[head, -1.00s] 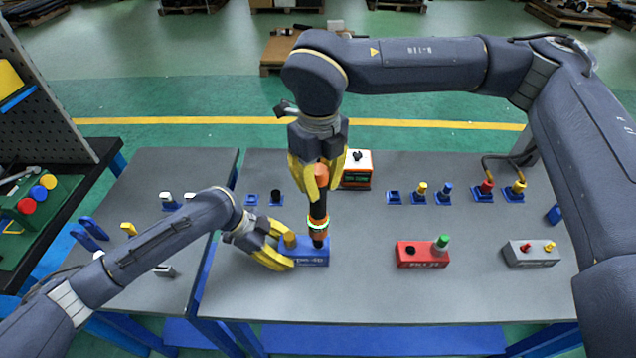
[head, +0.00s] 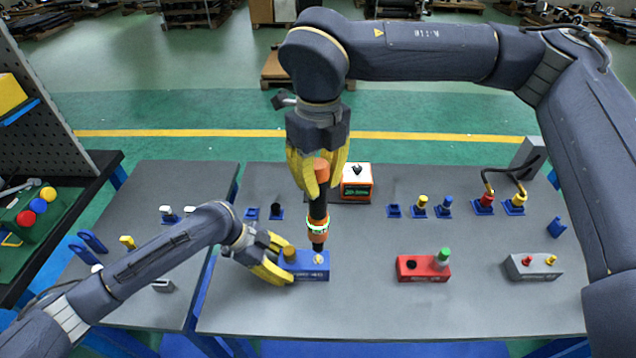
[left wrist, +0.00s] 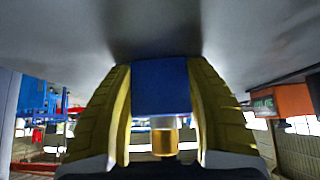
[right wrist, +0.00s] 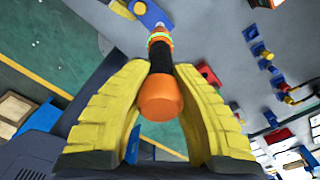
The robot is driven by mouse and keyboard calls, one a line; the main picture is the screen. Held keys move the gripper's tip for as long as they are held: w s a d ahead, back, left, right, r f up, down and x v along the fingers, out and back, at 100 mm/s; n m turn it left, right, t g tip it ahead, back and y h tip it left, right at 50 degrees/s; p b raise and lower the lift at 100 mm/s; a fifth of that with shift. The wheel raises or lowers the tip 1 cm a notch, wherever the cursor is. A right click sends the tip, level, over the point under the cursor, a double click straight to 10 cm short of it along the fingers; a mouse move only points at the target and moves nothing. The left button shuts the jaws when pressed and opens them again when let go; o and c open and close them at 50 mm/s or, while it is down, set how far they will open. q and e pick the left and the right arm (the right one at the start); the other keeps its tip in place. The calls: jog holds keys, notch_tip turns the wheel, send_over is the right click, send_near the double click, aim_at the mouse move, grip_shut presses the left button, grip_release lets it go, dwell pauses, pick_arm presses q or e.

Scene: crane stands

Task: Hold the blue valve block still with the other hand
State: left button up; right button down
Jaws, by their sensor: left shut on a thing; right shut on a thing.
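The blue valve block (head: 312,273) stands on the grey table with a brass fitting on its left part and a small gold fitting (head: 319,259) on its right part. My left gripper (head: 281,262) is shut on the block's left end. In the left wrist view the block (left wrist: 160,85) is between the yellow fingers, with the brass fitting (left wrist: 164,141) below it. My right gripper (head: 318,187) is shut on the orange handle of an upright black-and-orange tool (head: 318,212) with a lit green ring. The tool's tip is just above the small gold fitting; I cannot tell whether they touch.
A red block (head: 422,268) with a green-topped part and a grey block (head: 530,266) stand to the right. An orange-and-white box with a display (head: 357,185) stands behind the tool. Blue holders line the back. The front of the table (head: 400,312) is clear.

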pick_arm(q)
jog(key=o, duration=1.5)
jog(key=shift+c, duration=0.2)
jog(key=shift+a+r, duration=0.1)
